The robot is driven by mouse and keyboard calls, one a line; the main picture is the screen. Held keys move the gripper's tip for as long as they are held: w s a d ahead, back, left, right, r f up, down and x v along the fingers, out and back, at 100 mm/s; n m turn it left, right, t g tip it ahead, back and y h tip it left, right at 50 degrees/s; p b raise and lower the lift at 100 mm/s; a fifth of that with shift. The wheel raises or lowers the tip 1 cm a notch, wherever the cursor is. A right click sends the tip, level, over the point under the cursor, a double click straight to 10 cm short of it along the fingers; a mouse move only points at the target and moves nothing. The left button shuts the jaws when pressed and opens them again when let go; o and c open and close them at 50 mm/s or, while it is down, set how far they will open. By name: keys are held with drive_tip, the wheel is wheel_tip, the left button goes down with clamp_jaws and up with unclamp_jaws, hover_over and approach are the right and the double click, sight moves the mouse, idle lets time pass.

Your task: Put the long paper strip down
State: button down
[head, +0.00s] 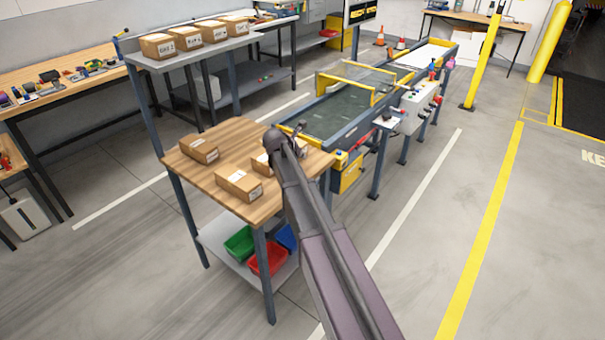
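My arm reaches up from the bottom of the head view to the wooden-topped table (221,147). Its end is over the table's back right part. A small dark part of my gripper (301,129) seems to show just beyond the arm's end. The fingers cannot be made out, so I cannot tell whether they are open or shut. I cannot make out a long paper strip anywhere; it may be hidden behind my arm or too small to see.
Cardboard boxes stand on the table, one at the left (199,149), one in front (239,185), one partly behind my arm (262,163). Several labelled boxes line the raised shelf (190,53). Green (240,243) and red (267,260) bins sit below. A conveyor (335,112) runs behind.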

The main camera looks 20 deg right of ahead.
sight(306, 170)
drive_tip(key=shift+f+b, duration=0.65)
drive_tip(key=shift+f, duration=0.4)
drive_tip(key=shift+f+b, duration=1.85)
drive_tip(key=shift+b, duration=0.05)
drive_tip(key=shift+f, duration=0.2)
drive_tip(key=c, duration=0.8)
unclamp_jaws()
drive_tip(key=shift+r, duration=0.1)
drive_tip(key=shift+r, duration=0.1)
